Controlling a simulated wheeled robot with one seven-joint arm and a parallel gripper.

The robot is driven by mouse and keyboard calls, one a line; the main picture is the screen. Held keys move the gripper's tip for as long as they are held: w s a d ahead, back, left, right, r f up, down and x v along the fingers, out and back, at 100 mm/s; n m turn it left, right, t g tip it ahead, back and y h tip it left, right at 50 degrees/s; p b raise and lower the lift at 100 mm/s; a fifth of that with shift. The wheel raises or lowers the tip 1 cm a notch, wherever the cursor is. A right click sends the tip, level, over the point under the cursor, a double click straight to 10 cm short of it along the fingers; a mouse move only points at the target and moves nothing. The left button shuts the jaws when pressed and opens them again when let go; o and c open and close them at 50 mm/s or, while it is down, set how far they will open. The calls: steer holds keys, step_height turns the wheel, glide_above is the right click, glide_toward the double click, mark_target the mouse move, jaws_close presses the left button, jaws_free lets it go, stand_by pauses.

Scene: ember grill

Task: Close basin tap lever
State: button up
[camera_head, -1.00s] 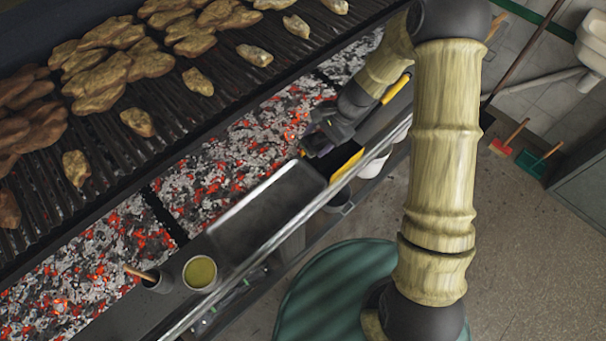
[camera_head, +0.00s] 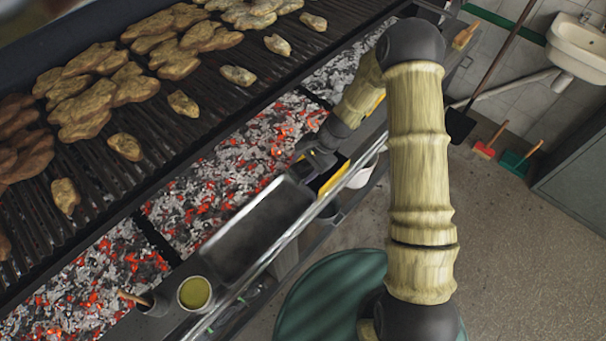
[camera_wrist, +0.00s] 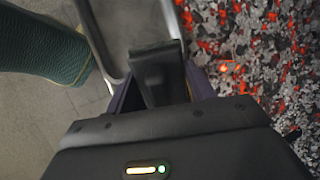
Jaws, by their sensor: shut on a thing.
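The white basin (camera_head: 578,52) is on the tiled wall at the upper right of the head view, cut by the picture edge. I cannot make out its tap lever. My gripper (camera_head: 308,162) is far from the basin, low over the grill's front ledge beside the metal tray. In the wrist view my gripper (camera_wrist: 158,92) is shut on a dark, flat, handle-like thing (camera_wrist: 160,72), which overlaps the tray's edge in the picture. I cannot tell what this thing is.
The grill (camera_head: 150,130) with meat and glowing coals (camera_head: 215,185) fills the left. The metal tray (camera_head: 255,235) and a sauce cup (camera_head: 194,293) are on its front ledge. A black shovel (camera_head: 459,125), red brush (camera_head: 484,151) and green dustpan (camera_head: 515,163) stand by the wall. Open floor (camera_head: 500,240) lies right.

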mark_target(308, 170)
steer(key=shift+f+p, duration=0.55)
steer(key=shift+f, duration=1.55)
steer(key=o, duration=0.9)
steer(key=shift+s, duration=0.1)
steer(key=shift+d, duration=0.1)
steer(key=b+v, duration=0.2)
steer(key=v, duration=1)
